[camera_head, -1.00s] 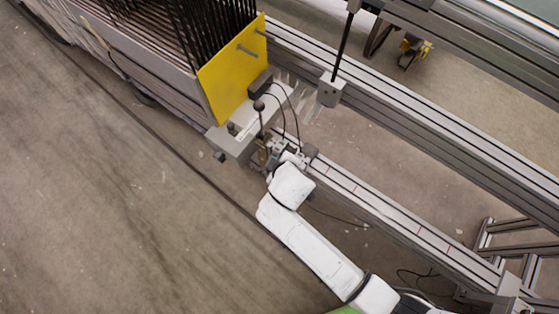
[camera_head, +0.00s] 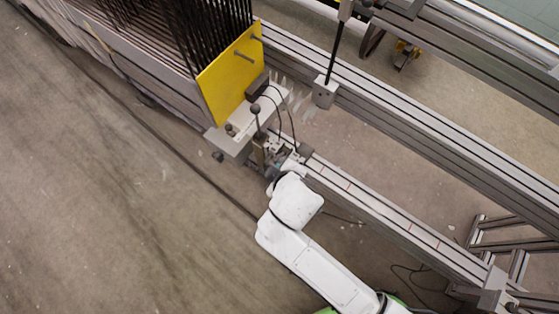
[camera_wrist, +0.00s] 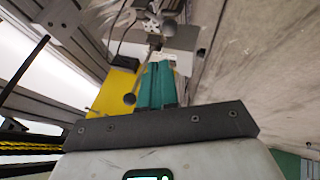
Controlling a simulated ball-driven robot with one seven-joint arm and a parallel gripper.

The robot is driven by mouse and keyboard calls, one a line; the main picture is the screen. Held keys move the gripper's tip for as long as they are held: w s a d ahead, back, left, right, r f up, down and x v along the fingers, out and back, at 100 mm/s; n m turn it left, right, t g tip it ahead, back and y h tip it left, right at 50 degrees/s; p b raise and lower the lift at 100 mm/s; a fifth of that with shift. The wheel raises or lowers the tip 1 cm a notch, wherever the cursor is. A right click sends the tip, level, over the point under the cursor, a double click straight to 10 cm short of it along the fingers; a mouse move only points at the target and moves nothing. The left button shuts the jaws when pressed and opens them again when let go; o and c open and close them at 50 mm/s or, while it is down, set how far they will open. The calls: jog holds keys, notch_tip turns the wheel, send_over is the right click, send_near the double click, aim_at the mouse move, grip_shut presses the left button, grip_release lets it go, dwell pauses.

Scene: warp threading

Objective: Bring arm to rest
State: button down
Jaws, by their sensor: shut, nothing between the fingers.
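My arm reaches up from the lower right in the head view, its white links bent at the elbow. My gripper (camera_head: 272,165) is at the arm's far end beside the rail, small and partly hidden by my wrist. In the wrist view the teal fingers of my gripper (camera_wrist: 157,68) lie side by side, shut, with nothing seen between them. Beyond the fingertips is a grey metal block (camera_wrist: 180,38), which is the end piece (camera_head: 235,135) by the yellow plate in the head view.
A yellow plate (camera_head: 230,75) closes the end of a rack of dark rods (camera_head: 190,30). An aluminium rail (camera_head: 385,208) runs to the lower right, and a ball-topped lever (camera_head: 256,109) stands near my gripper. A hanging rod with a block (camera_head: 324,92) is close by. Open floor (camera_head: 90,210) lies left.

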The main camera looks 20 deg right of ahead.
jog(key=shift+s+r, duration=0.2)
jog(key=shift+r, duration=0.05)
dwell(0.5)
jog(key=s+d+r+m+g, duration=0.1)
jog(key=s+d+m+g, duration=0.2)
jog(key=s+d, duration=0.5)
jog(key=s+d+r+m+g, duration=0.2)
jog(key=s+d+m, duration=0.3)
jog(key=d, duration=0.5)
jog(key=s+g, duration=0.1)
jog(key=s, duration=0.1)
jog(key=shift+s+d+r+m, duration=0.25)
jog(key=shift+s+d+m, duration=0.05)
jog(key=shift+s+d, duration=0.1)
